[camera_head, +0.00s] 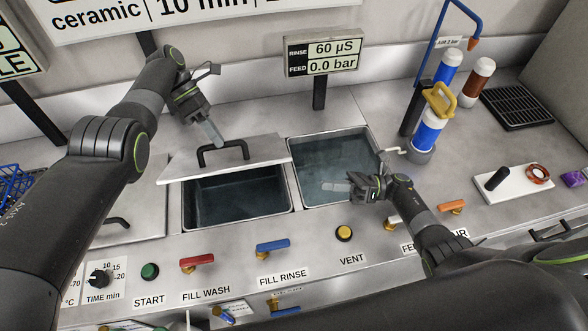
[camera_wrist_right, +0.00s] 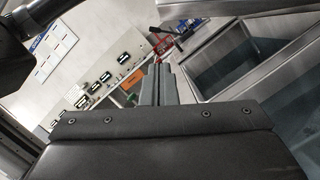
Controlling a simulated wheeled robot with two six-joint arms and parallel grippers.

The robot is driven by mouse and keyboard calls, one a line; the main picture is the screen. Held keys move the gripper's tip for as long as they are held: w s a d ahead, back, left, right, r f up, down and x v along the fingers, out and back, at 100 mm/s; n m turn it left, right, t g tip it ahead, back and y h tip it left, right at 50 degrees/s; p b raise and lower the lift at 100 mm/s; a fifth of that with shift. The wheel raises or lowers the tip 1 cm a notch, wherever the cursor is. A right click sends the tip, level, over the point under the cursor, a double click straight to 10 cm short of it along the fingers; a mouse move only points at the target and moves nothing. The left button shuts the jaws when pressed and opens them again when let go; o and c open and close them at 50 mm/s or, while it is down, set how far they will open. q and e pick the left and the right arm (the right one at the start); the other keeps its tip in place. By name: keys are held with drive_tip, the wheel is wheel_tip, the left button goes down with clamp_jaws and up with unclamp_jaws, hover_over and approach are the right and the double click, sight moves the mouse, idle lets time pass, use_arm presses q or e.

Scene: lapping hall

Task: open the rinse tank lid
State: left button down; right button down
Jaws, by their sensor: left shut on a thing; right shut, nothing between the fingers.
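The grey lid (camera_head: 260,152) with a black bar handle (camera_head: 204,158) stands off the middle tank (camera_head: 237,200), which shows open with dark water at its front. The lid's front edge is raised. My left gripper (camera_head: 216,138) is at the handle from behind and above, shut on it. My right gripper (camera_head: 334,187) is shut and empty over the open right tank (camera_head: 375,150). Its closed fingers also show in the right wrist view (camera_wrist_right: 158,85).
Another lid (camera_head: 125,212) lies at the left, partly behind my left arm. Red (camera_head: 196,262) and blue (camera_head: 272,246) valve levers line the front. Blue-white filter cylinders (camera_head: 428,128) and a blue pipe (camera_head: 440,30) stand at right. A display (camera_head: 322,52) stands behind.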

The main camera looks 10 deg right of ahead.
use_arm(q)
drive_tip(key=shift+w+a+f, duration=0.1)
drive_tip(key=shift+w, duration=0.05)
use_arm(e)
drive_tip(key=w+a+r, duration=0.3)
drive_tip(key=a+r, duration=0.2)
drive_tip(key=a, duration=0.4)
drive_tip(key=shift+w+a, duration=0.15)
drive_tip(key=shift+a, duration=0.15)
